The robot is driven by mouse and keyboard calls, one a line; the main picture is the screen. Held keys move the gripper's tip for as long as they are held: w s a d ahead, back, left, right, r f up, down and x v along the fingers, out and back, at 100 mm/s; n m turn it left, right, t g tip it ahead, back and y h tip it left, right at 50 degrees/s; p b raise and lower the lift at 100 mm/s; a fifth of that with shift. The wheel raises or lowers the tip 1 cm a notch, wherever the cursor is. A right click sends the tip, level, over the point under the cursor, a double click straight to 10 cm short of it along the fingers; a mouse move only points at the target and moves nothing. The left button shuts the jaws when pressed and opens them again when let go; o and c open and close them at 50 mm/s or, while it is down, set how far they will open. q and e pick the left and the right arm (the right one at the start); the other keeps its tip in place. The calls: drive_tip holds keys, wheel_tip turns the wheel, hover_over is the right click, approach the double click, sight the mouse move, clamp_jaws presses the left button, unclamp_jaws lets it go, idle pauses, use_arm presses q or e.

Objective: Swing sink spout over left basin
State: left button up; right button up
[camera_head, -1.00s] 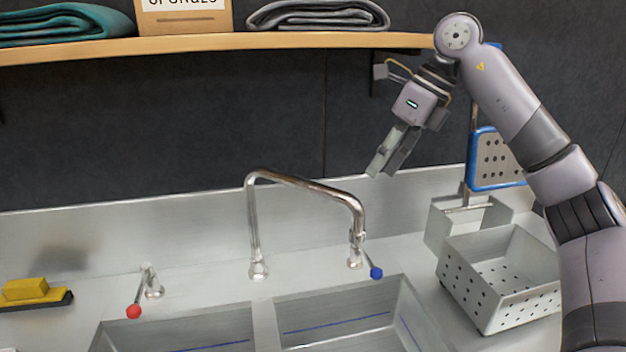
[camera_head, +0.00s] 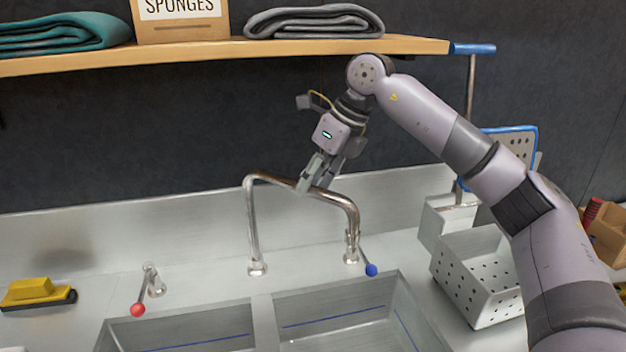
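The chrome sink spout (camera_head: 252,222) rises from its base behind the divider, bends at the top and runs right, its outlet end hanging by the blue-knobbed tap over the right basin side. The left basin (camera_head: 190,330) and right basin (camera_head: 340,312) lie in front, both empty where visible. My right gripper (camera_head: 309,190) points down at the middle of the spout's horizontal tube. Its fingers overlap the tube in the picture; whether they touch or straddle it, and how far they are apart, I cannot tell. My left gripper is out of view.
Taps with a red knob (camera_head: 138,310) and a blue knob (camera_head: 371,270) flank the spout. A perforated metal basket (camera_head: 482,285) stands at right under my arm. A yellow brush (camera_head: 30,290) lies at left. A wooden shelf (camera_head: 200,50) with towels and a sponge box is above.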

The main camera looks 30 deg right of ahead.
drive_tip(key=shift+c, duration=0.2)
clamp_jaws()
drive_tip(key=shift+r, duration=0.1)
idle(0.5)
